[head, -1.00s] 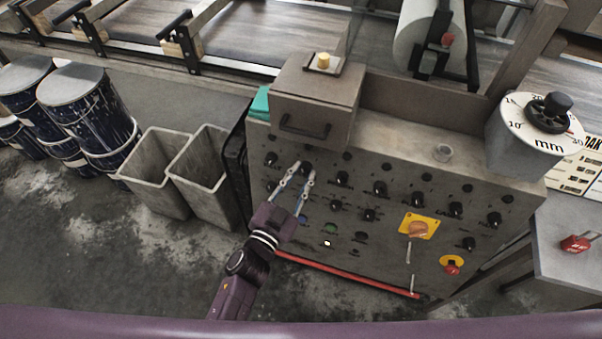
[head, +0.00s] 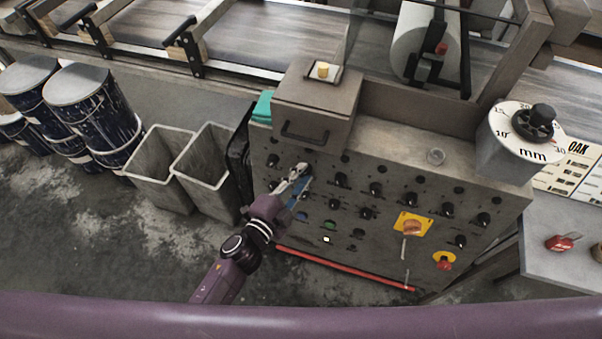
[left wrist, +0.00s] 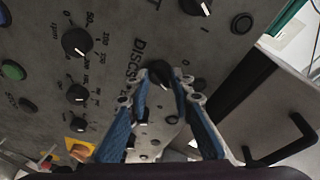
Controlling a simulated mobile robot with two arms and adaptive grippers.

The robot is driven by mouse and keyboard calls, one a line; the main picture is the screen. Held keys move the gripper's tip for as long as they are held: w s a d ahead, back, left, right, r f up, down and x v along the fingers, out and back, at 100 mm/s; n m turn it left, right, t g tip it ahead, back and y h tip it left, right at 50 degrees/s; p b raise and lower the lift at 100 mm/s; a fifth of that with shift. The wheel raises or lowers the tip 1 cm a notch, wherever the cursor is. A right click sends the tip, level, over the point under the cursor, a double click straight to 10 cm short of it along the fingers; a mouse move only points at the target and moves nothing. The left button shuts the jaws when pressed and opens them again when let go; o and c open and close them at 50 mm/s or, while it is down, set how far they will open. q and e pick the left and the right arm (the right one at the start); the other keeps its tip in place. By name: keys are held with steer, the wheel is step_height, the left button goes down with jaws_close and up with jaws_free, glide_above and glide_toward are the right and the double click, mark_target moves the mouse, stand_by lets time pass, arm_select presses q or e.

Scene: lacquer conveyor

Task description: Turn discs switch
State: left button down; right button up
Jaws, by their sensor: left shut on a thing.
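The discs switch (left wrist: 160,71) is a black knob beside the lettering "DISCS" on the grey control panel (head: 380,230). In the left wrist view it sits between the tips of my left gripper (left wrist: 162,78). The blue-and-grey fingers are shut on the knob from both sides. In the head view my left gripper (head: 300,172) is at the upper left of the panel, and its fingers hide the knob there. My right gripper is in neither view.
Several other black knobs (head: 340,180) sit close around on the panel. A yellow-backed switch (head: 412,225) and a red button on yellow (head: 445,260) are to the right. A box with a handle (head: 318,100) overhangs above. Grey bins (head: 160,165) stand to the left.

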arm_select(q)
steer(key=shift+m+g, duration=0.3)
steer(key=shift+m, duration=0.2)
steer(key=c, duration=1.7)
jaws_free()
steer(key=v, duration=1.2)
